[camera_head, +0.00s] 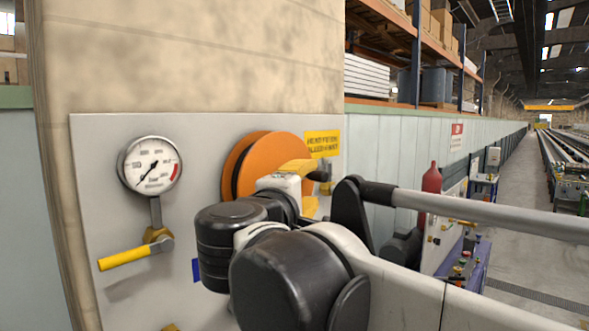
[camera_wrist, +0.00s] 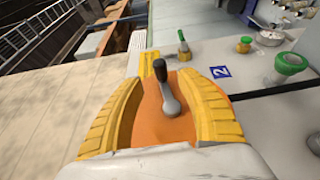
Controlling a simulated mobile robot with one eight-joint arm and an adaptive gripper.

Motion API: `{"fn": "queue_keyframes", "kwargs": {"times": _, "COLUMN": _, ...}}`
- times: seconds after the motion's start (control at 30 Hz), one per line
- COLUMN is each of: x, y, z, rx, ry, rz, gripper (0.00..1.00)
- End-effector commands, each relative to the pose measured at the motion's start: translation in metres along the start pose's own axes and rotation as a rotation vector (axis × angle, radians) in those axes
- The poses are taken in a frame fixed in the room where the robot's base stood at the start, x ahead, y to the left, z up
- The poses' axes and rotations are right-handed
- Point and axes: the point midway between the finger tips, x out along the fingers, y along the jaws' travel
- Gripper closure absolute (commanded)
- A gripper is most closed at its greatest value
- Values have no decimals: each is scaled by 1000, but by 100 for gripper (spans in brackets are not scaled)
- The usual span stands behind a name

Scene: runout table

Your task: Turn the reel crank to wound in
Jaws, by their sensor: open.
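The orange reel (camera_head: 262,150) is mounted on a pale wall panel, partly hidden behind my arm in the head view. In the wrist view, the reel face (camera_wrist: 150,125) lies between my gripper's fingers. The reel crank (camera_wrist: 169,100) is a grey metal arm with a black knob (camera_wrist: 160,70). My gripper (camera_wrist: 160,80) is open, with one yellow finger on each side of the crank; I see no clear contact. In the head view my gripper (camera_head: 305,188) is in front of the reel's right side, and the crank cannot be clearly made out.
A pressure gauge (camera_head: 151,165) and a yellow lever (camera_head: 125,258) are left of the reel. A yellow sign (camera_head: 322,144) is right of it. The wrist view shows a green-handled valve (camera_wrist: 183,42), a blue number plate (camera_wrist: 220,72) and a green fitting (camera_wrist: 289,64) nearby.

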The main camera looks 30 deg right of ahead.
Motion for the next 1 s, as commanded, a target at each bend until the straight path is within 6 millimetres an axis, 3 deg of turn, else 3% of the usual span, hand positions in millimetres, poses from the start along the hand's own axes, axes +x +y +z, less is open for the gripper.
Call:
{"fn": "queue_keyframes", "kwargs": {"times": 0.1, "x": 26, "y": 2, "z": 2, "rx": 0, "ry": -7, "rz": -1, "gripper": 56}}
{"fn": "queue_keyframes", "kwargs": {"times": 0.33, "x": 62, "y": 2, "z": 1, "rx": 1, "ry": -3, "rz": -1, "gripper": 56}}
{"fn": "queue_keyframes", "kwargs": {"times": 0.5, "x": 73, "y": 0, "z": 1, "rx": 1, "ry": -1, "rz": -1, "gripper": 56}}
{"fn": "queue_keyframes", "kwargs": {"times": 0.77, "x": 73, "y": 0, "z": 0, "rx": 1, "ry": 0, "rz": -2, "gripper": 57}}
{"fn": "queue_keyframes", "kwargs": {"times": 0.9, "x": 73, "y": 0, "z": 0, "rx": 1, "ry": 0, "rz": -2, "gripper": 100}}
{"fn": "queue_keyframes", "kwargs": {"times": 1.0, "x": 73, "y": 0, "z": 0, "rx": 1, "ry": 0, "rz": -2, "gripper": 100}}
